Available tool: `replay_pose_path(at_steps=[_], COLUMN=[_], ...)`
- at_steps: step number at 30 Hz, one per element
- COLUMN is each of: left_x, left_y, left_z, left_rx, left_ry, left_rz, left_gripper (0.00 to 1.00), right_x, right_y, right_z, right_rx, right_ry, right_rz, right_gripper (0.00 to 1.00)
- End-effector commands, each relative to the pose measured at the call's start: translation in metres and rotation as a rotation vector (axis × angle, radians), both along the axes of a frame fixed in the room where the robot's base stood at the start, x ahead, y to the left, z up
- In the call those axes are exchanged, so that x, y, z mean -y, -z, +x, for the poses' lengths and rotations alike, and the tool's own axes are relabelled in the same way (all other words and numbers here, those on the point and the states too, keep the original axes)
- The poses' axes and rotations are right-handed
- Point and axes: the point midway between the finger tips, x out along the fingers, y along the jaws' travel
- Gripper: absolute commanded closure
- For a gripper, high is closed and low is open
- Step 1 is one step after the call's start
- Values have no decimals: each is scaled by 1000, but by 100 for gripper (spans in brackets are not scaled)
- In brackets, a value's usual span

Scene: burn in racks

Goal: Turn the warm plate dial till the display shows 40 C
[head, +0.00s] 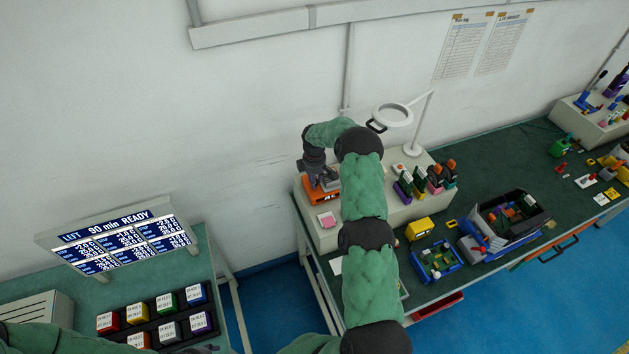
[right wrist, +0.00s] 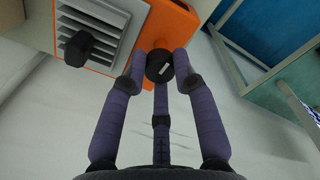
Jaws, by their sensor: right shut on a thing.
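The warm plate is an orange box (head: 318,193) with a grey ribbed top, on the left end of a pale raised shelf in the head view. Its orange housing (right wrist: 172,25) and grey slatted plate (right wrist: 103,28) show upside down in the right wrist view. The dial (right wrist: 160,66) is a round black knob with a white mark. My right gripper (right wrist: 160,70) is shut on the dial, its purple fingers around the knob. In the head view the right gripper (head: 318,175) reaches down over the box. The display's reading cannot be made out.
A pink pad (head: 327,220) lies in front of the warm plate. A ring magnifier lamp (head: 392,115) and several coloured upright parts stand right of it on the shelf (head: 400,212). A lit status board (head: 120,236) and coloured blocks are on the left bench.

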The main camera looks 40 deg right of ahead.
Motion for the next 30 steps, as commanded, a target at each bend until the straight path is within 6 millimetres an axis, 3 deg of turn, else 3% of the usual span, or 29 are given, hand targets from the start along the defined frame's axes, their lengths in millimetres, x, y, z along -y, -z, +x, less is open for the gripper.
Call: replay_pose_path(at_steps=[15,30], left_x=[0,0], left_y=[66,104], left_z=[0,0], left_rx=[0,0], left_ry=[0,0], left_rz=[0,0], left_gripper=[54,54], right_x=[0,0], right_y=[5,3], right_z=[1,1], right_rx=[3,1], right_ry=[414,839], right_rz=[0,1], right_gripper=[100,100])
